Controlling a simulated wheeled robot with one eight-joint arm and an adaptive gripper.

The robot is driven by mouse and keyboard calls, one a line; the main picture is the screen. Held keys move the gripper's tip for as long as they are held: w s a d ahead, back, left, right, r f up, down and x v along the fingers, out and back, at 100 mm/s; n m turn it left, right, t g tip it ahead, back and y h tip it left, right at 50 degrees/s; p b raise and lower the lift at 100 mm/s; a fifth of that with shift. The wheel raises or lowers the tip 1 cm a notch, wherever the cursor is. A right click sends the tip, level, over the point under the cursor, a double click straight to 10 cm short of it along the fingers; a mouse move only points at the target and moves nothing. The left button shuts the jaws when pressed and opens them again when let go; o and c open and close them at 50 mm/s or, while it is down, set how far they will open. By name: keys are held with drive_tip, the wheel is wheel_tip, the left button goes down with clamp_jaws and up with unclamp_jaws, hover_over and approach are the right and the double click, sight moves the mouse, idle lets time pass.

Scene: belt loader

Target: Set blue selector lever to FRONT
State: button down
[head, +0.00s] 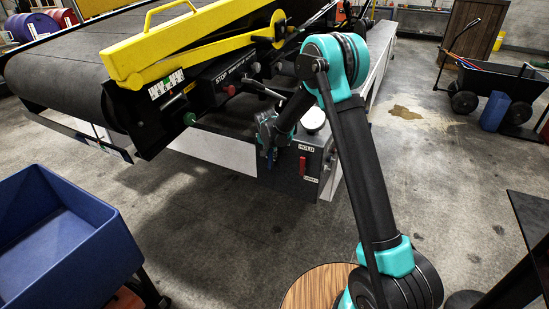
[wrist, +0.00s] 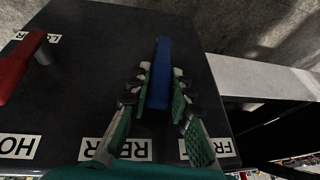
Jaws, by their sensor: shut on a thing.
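The blue selector lever (wrist: 161,62) shows in the wrist view as a narrow blue bar on the dark control panel (wrist: 90,60). My gripper (wrist: 160,88) is shut on it, with one finger on each side. Below the lever are a white REAR label (wrist: 115,149), partly covered by the left finger, and a FRONT label (wrist: 208,149) to the right, partly covered by the right finger. The lever lies between the two labels' columns. In the head view, my gripper (head: 268,137) is at the left side of the control box, and the lever is mostly hidden there.
A red lever (wrist: 20,66) stands left of the blue one, by a HOLD label (wrist: 19,147); it also shows on the grey control box (head: 317,158). The yellow-railed belt loader (head: 200,45) rises above. A blue bin (head: 60,245) is at left. The floor in front is clear.

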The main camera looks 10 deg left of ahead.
drive_tip(key=shift+w+a+f+n+g+h, duration=0.3)
drive_tip(key=shift+a+h, duration=0.5)
drive_tip(key=shift+h, duration=0.35)
drive_tip(key=shift+w+a+f+n+g+h, duration=0.2)
drive_tip(key=shift+a+g+h, duration=0.25)
drive_tip(key=shift+a+h, duration=0.5)
drive_tip(key=shift+w+a+f+n+g+h, duration=0.1)
drive_tip(key=shift+w+a+n+g+h, duration=0.2)
drive_tip(key=shift+a+h, duration=0.7)
drive_tip(key=shift+d+h, duration=0.35)
drive_tip(key=shift+h, duration=0.05)
drive_tip(key=c, duration=1.4)
unclamp_jaws()
drive_tip(key=shift+o, duration=0.2)
drive_tip(key=shift+d+r, duration=0.1)
